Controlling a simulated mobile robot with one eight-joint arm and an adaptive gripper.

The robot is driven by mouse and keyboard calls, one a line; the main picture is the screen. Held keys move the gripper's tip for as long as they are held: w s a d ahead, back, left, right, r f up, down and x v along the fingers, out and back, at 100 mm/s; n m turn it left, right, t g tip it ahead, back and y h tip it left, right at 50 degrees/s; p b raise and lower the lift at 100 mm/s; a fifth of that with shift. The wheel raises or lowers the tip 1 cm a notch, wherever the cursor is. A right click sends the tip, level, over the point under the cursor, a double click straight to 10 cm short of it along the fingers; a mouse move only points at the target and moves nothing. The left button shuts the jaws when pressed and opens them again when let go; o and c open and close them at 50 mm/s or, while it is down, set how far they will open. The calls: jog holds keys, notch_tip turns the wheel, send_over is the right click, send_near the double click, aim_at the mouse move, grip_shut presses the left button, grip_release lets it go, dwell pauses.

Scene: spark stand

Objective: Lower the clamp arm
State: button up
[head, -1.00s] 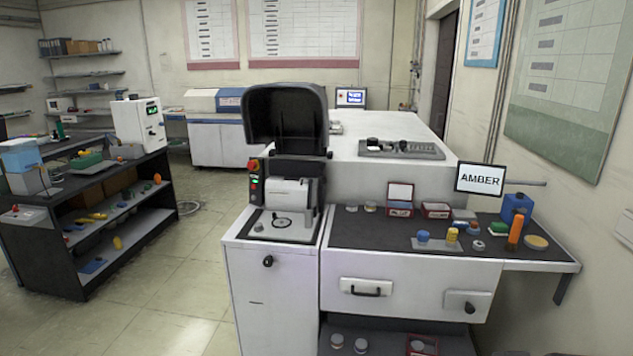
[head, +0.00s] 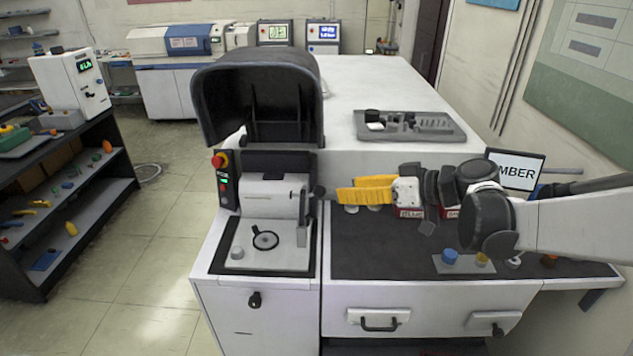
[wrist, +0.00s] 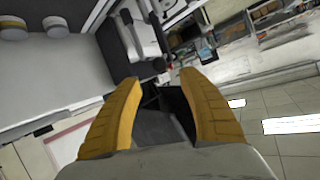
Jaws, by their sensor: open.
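The spark stand has a white cylindrical housing (head: 270,198) above a plate (head: 262,243) with a dark ring, under a raised black hood (head: 258,95). A dark upright bar with a dark knob (head: 318,192) is at the housing's right side; it looks like the clamp arm, but I cannot tell for sure. My gripper (head: 338,194) points left in the head view, its yellow fingers just right of that knob. In the wrist view my gripper (wrist: 160,82) has its fingers spread with nothing held. Whether the fingertips touch the knob is unclear.
A red button (head: 219,160) sits on the stand's left column. A grey tray (head: 410,127) rests on the white cabinet behind. My arm spans the dark counter (head: 385,245) to the right, covering parts of small boxes. A blue-capped item (head: 449,256) stands near the counter front.

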aim_at(320, 191)
jog(key=b+x, duration=0.2)
jog(key=x, duration=0.7)
jog(key=shift+d, duration=0.1)
grip_shut()
